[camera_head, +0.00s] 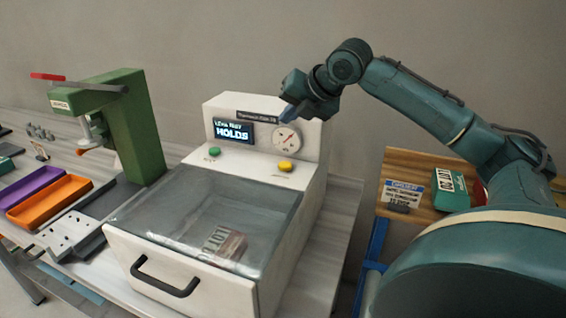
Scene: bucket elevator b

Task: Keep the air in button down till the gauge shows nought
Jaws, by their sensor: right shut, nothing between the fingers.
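The white test machine (310,165) has a lit display (234,133) reading "LEAK TEST HOLDS". A round white gauge (286,140) sits to the display's right; its needle reading is too small to tell. A green button (214,152) is below the display and a yellow button (285,167) is below the gauge. Their labels are too small to read, so I cannot tell which is air in. My right gripper (288,116) is shut and empty, by the upper edge of the gauge panel, above both buttons and apart from them. My left gripper is out of view.
The machine's clear-lidded drawer (150,255) is shut with a labelled packet (222,246) inside. A green press (140,130) stands left, beside purple (32,188) and orange (50,203) trays. A wooden table (400,165) at right holds a green packet (450,188) and a sign (403,193).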

